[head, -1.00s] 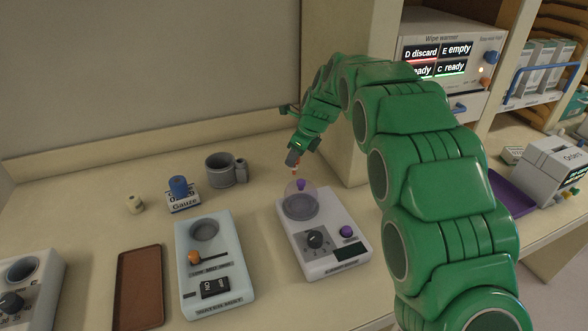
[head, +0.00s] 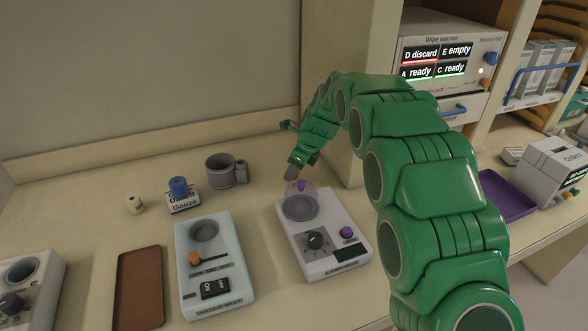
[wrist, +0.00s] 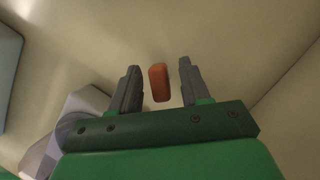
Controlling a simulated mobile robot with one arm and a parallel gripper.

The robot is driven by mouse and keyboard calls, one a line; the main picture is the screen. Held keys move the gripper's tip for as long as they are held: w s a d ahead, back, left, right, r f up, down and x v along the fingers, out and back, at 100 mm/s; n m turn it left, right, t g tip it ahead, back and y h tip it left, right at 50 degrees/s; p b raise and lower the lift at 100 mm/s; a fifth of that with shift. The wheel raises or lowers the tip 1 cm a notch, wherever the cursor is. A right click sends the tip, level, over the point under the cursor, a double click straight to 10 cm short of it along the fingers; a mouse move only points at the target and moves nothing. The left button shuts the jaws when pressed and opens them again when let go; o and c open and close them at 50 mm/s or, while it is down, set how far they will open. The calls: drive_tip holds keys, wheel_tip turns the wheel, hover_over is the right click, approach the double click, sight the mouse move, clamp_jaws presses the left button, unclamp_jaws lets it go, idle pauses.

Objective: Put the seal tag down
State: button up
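The seal tag, a small orange-red block (wrist: 158,83), shows in the wrist view between the two grey fingers of my gripper (wrist: 159,68). A gap shows on each side of it, so the fingers stand apart and do not clamp it. The cream counter (wrist: 220,40) lies behind the tag; I cannot tell whether the tag touches it. In the head view my gripper (head: 291,176) is low over the counter, just behind the white device with the clear dome. Only a bit of red shows at its tip there.
The white device (head: 349,233) with dial and purple knobs stands close in front of my gripper. A grey cup (head: 218,170), blue-topped gauze holder (head: 181,190), pale device with switch (head: 233,268) and brown tray (head: 138,288) stand left. A cabinet side (head: 340,100) rises at right.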

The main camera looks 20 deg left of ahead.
idle(0.3)
drive_tip(key=v, duration=1.2)
drive_tip(key=shift+r, duration=0.15)
drive_tip(key=s+d+r+n+h, duration=0.1)
drive_tip(key=s+d+r+n, duration=0.15)
drive_tip(key=s+d, duration=0.45)
drive_tip(key=s+d+r+n+h, duration=0.1)
drive_tip(key=s+d+n, duration=0.2)
drive_tip(key=d, duration=0.8)
drive_tip(key=s+d+r+n, duration=0.25)
drive_tip(key=s+d, duration=0.35)
drive_tip(key=d, duration=0.3)
drive_tip(key=s+d+f+n, duration=0.1)
drive_tip(key=s+d+n, duration=0.2)
drive_tip(key=s, duration=0.6)
drive_tip(key=s+d+f+n+g+h, duration=0.1)
drive_tip(key=s+d+f+n, duration=0.1)
drive_tip(key=s+d, duration=0.5)
drive_tip(key=s+d+f+n+h, duration=0.1)
drive_tip(key=s+d+n, duration=0.4)
drive_tip(key=s, duration=0.6)
drive_tip(key=shift+s+d+f+g, duration=0.3)
drive_tip(key=shift+d+f+g, duration=0.1)
drive_tip(key=shift+d, duration=0.05)
